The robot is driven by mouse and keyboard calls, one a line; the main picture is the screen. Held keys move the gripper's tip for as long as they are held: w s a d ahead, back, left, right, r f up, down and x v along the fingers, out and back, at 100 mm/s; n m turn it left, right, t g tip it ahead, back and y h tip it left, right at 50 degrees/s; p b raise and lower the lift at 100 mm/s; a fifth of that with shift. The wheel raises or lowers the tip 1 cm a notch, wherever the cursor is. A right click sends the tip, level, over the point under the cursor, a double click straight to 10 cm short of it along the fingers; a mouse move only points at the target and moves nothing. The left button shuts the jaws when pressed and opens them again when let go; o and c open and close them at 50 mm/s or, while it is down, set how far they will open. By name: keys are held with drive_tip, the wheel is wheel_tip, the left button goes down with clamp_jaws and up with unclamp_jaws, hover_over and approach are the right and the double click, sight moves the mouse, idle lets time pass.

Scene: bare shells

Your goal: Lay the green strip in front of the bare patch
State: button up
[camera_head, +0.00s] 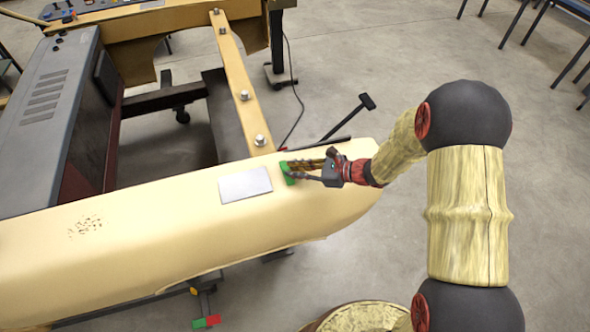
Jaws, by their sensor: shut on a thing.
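The green strip (285,168) is a small green piece at my fingertips, over the right part of the long cream-yellow panel (150,245). My gripper (291,171) is shut on it, and the fingers partly cover it. I cannot tell whether the strip touches the panel. A flat light-grey rectangle (245,185) lies on the panel just left of the strip, with a small gap between; it looks like the bare patch. A separate cluster of dark specks (85,226) marks the panel's left part.
A cream beam with bolts (240,82) meets the panel's back edge. A dark grey cabinet (50,110) stands at back left. A black-headed tool (352,112) sticks up behind the gripper. The panel is clear between the grey rectangle and the specks.

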drive_tip(key=o, duration=0.8)
